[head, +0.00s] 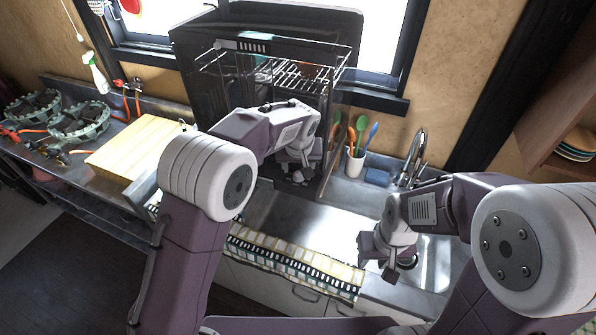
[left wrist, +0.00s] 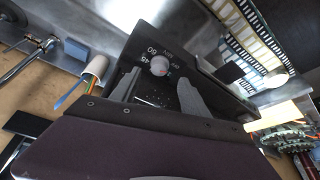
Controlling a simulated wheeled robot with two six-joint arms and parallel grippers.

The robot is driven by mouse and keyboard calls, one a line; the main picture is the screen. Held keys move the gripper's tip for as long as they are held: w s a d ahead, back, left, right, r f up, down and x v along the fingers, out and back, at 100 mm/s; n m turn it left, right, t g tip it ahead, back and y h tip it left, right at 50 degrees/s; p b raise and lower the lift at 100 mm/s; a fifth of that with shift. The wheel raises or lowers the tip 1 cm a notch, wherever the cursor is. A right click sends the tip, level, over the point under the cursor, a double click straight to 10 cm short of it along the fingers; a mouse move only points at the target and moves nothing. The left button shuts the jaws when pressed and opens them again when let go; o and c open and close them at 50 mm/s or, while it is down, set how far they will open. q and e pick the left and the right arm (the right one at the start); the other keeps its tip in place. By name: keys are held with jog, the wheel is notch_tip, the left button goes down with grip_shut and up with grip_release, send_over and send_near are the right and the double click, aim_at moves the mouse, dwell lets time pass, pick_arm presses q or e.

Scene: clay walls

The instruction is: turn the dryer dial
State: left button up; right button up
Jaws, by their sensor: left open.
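The dryer (head: 215,62) is a dark box with wire racks, standing by the window in the head view. Its dial (left wrist: 159,66) is a small pale round knob on a dark panel, with markings such as 60 and 45 around it in the left wrist view. My left gripper (left wrist: 158,80) is open, its two fingers pointing at the panel, one on each side of the dial in the picture. I cannot tell if they touch it. In the head view my left gripper (head: 297,172) is at the dryer's lower front and hides the dial. My right gripper (head: 390,263) hangs over the sink area, its jaws unclear.
A white cup of utensils (head: 354,163), a blue sponge (head: 378,177) and a tap (head: 416,155) are right of the dryer. A checked towel (head: 290,262) hangs at the counter's front edge.

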aim_at(299, 174)
pick_arm(q)
jog(key=x, duration=0.4)
jog(key=shift+w+d+f+p, duration=0.15)
jog(key=shift+f+p, duration=0.1)
jog(key=shift+p, duration=0.15)
jog(key=shift+w+f, duration=0.1)
jog(key=shift+f, duration=0.2)
grip_shut()
